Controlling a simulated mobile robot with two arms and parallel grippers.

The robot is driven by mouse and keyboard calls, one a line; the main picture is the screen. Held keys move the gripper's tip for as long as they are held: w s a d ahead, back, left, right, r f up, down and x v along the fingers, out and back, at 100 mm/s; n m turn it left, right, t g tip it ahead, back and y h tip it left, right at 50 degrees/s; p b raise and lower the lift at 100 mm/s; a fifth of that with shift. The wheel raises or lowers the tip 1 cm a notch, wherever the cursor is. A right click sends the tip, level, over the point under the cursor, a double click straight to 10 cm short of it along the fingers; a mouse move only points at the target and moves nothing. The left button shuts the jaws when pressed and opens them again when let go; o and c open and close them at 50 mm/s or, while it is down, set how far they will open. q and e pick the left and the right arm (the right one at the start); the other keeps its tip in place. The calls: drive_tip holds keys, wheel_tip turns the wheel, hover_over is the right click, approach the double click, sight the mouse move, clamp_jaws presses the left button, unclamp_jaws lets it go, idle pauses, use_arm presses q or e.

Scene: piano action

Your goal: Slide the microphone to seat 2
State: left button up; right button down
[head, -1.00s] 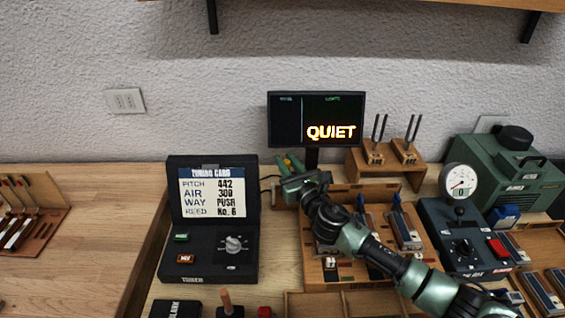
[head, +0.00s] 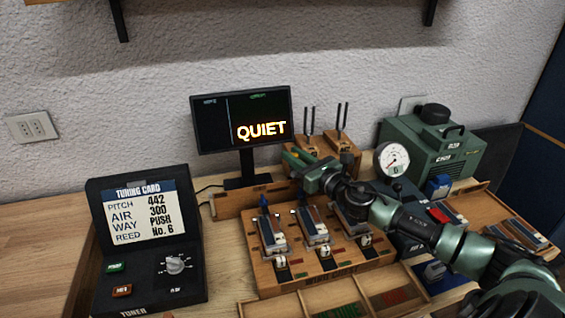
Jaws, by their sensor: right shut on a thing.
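My right gripper (head: 298,160) reaches in from the right over the back of the wooden seat board (head: 292,284). It is shut, with its green fingers pointing left, just right of the monitor stand. The microphone in its jaws is hidden by the fingers and wrist. The board has three seats side by side, each with a metal reed block: left (head: 272,238), middle (head: 313,228) and right (head: 350,217). The gripper is behind the middle and right blocks. My arm partly covers the right one. My left gripper is out of view.
A monitor (head: 242,119) reading QUIET stands behind the board. The tuning card box (head: 148,245) is at the left. Tuning forks on a wooden stand (head: 335,145), a round gauge (head: 392,160) and a green machine (head: 430,150) crowd the back right. A compartment tray (head: 335,300) lies in front.

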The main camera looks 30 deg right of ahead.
idle(0.3)
drive_tip(key=c, duration=1.3)
unclamp_jaws()
drive_tip(key=shift+o, duration=0.2)
drive_tip(key=shift+s+d+f, duration=0.1)
drive_tip(key=shift+s+f, duration=0.05)
drive_tip(key=shift+s, duration=0.35)
drive_tip(key=s+b, duration=0.2)
drive_tip(key=s, duration=0.5)
drive_tip(key=shift+d, duration=0.35)
drive_tip(key=shift+w, duration=0.1)
